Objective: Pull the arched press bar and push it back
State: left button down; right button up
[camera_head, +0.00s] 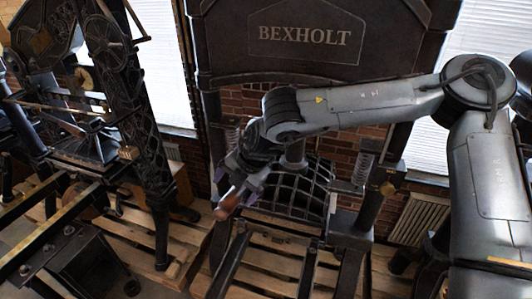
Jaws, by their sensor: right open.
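The press in the middle has a dark head plate (240,45) lettered BEXHOLT. A brown wooden grip (229,204) shows low at the left of its opening. I take it for the end of the press bar; the rest of the bar is largely hidden behind my wrist. My right arm reaches in from the right across the front of the press. My right gripper (239,187) is open, with its fingers pointing down at the brown grip. I cannot tell whether the fingers touch it. My left gripper is not in view.
Another dark iron press (130,130) stands at the left. Coil springs (362,168) and uprights flank the middle press, with rails running toward me. A wooden pallet (180,262) lies underneath. A brick wall and bright windows are behind.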

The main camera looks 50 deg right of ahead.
jog(key=p+v, duration=0.4)
jog(key=v, duration=0.4)
jog(key=shift+w, duration=0.1)
dwell(0.4)
